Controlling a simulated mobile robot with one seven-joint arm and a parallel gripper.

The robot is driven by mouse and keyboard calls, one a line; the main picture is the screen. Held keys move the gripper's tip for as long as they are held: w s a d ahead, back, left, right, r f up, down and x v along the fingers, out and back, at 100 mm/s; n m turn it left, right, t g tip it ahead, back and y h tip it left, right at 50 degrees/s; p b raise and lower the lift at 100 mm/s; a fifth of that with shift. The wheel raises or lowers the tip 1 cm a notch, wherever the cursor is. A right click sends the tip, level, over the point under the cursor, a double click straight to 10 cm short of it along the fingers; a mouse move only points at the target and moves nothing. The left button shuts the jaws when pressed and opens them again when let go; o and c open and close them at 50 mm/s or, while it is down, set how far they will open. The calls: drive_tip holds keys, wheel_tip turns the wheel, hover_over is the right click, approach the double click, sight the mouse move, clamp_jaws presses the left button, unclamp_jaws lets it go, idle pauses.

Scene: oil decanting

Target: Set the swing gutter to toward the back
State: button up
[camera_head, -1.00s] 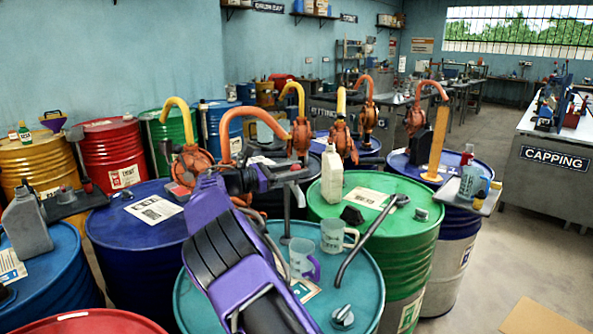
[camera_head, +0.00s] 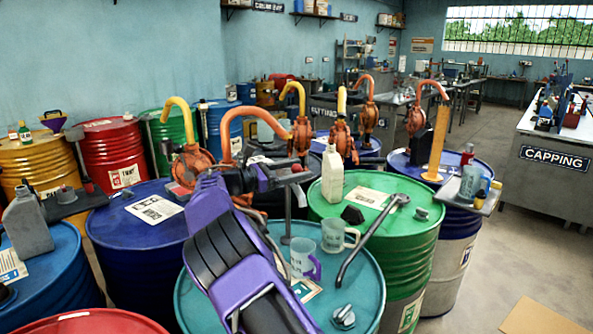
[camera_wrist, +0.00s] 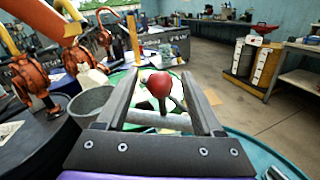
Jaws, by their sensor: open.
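The swing gutter is mostly hidden in the body camera view. A grey bar with a red ball knob (camera_head: 297,168), which looks like its handle, shows at the tip of my gripper (camera_head: 268,177), above the teal drum (camera_head: 205,292). In the wrist view the red knob (camera_wrist: 159,84) sits between the two fingers of my gripper (camera_wrist: 159,76), with a gap on each side. A pale grey bar (camera_wrist: 158,120) crosses between the fingers below the knob. The fingers are open. I cannot tell which way the gutter points.
Clear mugs (camera_head: 304,258) and a dark bent spout (camera_head: 372,235) are on the drum tops near my arm. A green drum (camera_head: 395,262) with a cream bottle (camera_head: 332,176) stands to the right. Orange hand pumps (camera_head: 190,165) rise behind.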

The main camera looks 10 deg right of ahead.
drive_tip(key=v, duration=1.7)
drive_tip(key=shift+a, duration=0.25)
